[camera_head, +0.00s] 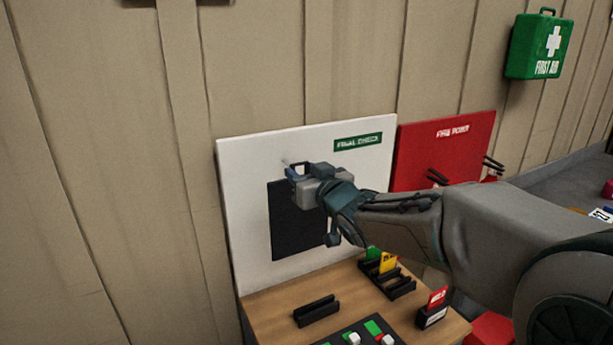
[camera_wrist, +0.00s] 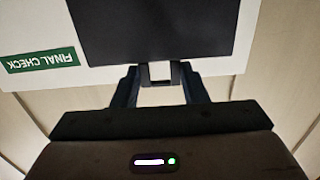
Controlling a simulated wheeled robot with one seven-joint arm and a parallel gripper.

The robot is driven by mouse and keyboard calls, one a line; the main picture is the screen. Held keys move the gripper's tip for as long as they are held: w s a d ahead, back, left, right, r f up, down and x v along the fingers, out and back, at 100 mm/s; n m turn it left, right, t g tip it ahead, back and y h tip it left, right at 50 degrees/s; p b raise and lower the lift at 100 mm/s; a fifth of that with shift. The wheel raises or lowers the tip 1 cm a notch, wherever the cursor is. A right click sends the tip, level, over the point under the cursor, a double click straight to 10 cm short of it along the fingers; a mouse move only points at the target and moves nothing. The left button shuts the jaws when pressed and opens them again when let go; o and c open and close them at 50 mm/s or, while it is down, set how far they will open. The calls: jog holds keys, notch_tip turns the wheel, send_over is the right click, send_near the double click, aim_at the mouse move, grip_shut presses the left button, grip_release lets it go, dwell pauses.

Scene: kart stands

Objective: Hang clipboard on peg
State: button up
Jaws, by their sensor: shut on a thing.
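The black clipboard (camera_head: 296,225) hangs down from my gripper (camera_head: 292,168) in front of the white board (camera_head: 255,170) marked "FINAL CHECK". My gripper is shut on the clipboard's top end. In the wrist view the clipboard (camera_wrist: 150,30) spreads out beyond the two fingers (camera_wrist: 160,77), with a grey piece and a small opening between them. In the head view a small pale tip, perhaps the peg, shows by the gripper's left side. Most of the peg is hidden, and I cannot tell whether the clipboard touches it.
Below is a wooden tabletop (camera_head: 268,300) with an empty black holder (camera_head: 316,311), a black rack (camera_head: 390,280) with coloured cards and a switch panel. A red board (camera_head: 425,150) with pegs stands at right. A green first aid box (camera_head: 540,46) is on the wall.

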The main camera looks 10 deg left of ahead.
jog(key=shift+p+x, duration=0.3)
jog(key=shift+x, duration=2.35)
jog(key=shift+c, duration=0.5)
jog(key=shift+w+a+f+b, duration=0.35)
jog(key=shift+f+b, duration=0.25)
jog(key=shift+b, duration=0.2)
jog(key=o, duration=1.3)
jog(key=shift+d, duration=0.1)
